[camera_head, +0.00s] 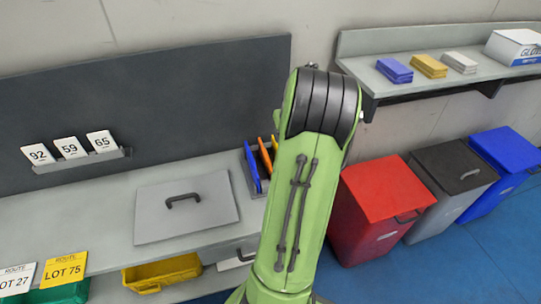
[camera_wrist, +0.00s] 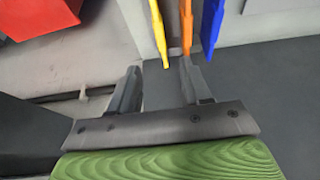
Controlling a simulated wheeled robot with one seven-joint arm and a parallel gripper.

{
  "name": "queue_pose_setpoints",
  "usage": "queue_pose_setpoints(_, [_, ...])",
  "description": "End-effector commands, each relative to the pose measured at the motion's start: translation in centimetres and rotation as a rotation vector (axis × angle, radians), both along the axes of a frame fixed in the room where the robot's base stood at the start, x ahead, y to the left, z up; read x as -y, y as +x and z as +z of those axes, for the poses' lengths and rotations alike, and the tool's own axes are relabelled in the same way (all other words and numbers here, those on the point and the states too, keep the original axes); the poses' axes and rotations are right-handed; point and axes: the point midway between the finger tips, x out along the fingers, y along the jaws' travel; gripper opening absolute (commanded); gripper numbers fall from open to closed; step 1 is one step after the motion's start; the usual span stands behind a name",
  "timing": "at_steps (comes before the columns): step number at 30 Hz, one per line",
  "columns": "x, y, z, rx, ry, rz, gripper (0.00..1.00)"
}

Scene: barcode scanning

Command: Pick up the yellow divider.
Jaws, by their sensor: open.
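In the wrist view, the yellow divider (camera_wrist: 159,30) stands upright, seen edge-on, just beyond my gripper (camera_wrist: 160,82). My gripper is open, and its two fingers are spread apart with nothing between them. The near tip of the yellow divider lies ahead of the gap between the fingers. An orange divider (camera_wrist: 187,25) and a blue divider (camera_wrist: 212,25) stand to its right. In the head view, the blue divider (camera_head: 251,168) and orange divider (camera_head: 265,155) stand in a dark rack (camera_head: 246,174) on the bench. My arm hides most of the yellow divider there, and hides my gripper.
A grey lid with a handle (camera_head: 185,215) lies on the bench left of the rack. Number cards (camera_head: 70,147) stand behind it. A red bin (camera_head: 385,205), a dark-lidded bin (camera_head: 450,175) and a blue bin (camera_head: 510,150) stand on the right. A shelf (camera_head: 390,42) is above them.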

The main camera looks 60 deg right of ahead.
Motion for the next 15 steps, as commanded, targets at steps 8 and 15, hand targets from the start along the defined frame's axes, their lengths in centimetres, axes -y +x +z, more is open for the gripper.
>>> queue_pose_setpoints(8, [1.8,1.9,-6.6,0.0,0.004,0.001,0.48])
queue_pose_setpoints(15, [2.6,2.9,-9.7,0.001,0.005,0.001,0.48])
